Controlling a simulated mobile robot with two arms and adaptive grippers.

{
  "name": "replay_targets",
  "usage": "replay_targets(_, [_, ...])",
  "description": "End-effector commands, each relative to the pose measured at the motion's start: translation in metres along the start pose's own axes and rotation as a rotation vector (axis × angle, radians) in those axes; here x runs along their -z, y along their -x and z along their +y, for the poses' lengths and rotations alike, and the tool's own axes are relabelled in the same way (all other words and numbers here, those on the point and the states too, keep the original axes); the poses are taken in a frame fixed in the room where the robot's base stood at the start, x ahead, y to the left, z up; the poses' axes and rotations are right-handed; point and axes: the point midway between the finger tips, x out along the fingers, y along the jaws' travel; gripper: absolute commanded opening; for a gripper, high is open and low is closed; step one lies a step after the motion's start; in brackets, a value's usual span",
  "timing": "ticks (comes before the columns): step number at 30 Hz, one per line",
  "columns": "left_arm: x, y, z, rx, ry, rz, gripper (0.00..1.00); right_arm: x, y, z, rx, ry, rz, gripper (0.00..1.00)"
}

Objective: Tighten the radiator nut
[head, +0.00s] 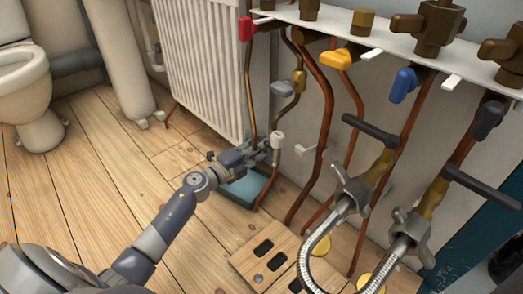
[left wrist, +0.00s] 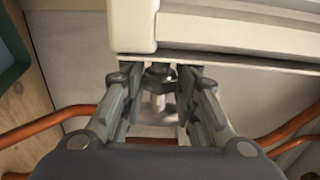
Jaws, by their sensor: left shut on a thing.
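The white radiator (head: 200,65) stands against the wall at the upper left of centre in the head view; its lower corner also shows in the left wrist view (left wrist: 135,25). My left gripper (head: 262,154) is low at the radiator's bottom right corner. In the left wrist view its two fingers (left wrist: 160,80) stand on either side of the dark metal radiator nut (left wrist: 160,74) under the radiator, and they are shut on it. In the head view the gripper hides the nut. A white valve cap (head: 277,140) is just right of the fingers. My right gripper is not in view.
A teal tray (head: 240,190) lies on the floor below the gripper. Copper pipes (head: 322,120) run close on the right. Hose fittings with black handles (head: 372,130) and a slotted wooden board (head: 245,262) are nearer. A toilet (head: 30,95) stands left. The wooden floor between is clear.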

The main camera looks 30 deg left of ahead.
Motion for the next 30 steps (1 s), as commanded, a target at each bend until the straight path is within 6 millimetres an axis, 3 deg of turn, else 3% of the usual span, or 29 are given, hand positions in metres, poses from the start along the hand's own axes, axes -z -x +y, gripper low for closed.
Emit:
replay_targets(14, [0.0010, 0.0001, 0.0013, 0.007, 0.002, 0.002, 0.04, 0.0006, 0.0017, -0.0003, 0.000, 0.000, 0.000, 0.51])
replay_targets(15, [0.0010, 0.0001, 0.0014, 0.007, 0.002, 0.002, 0.33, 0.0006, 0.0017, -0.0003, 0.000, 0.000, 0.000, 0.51])
replay_targets(17, [0.0009, 0.0001, 0.0013, 0.007, 0.002, 0.002, 0.46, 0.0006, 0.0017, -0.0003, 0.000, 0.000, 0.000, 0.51])
replay_targets(30, [0.0003, 0.0044, 0.0012, 0.007, 0.001, 0.001, 0.48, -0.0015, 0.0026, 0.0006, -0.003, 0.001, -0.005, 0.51])
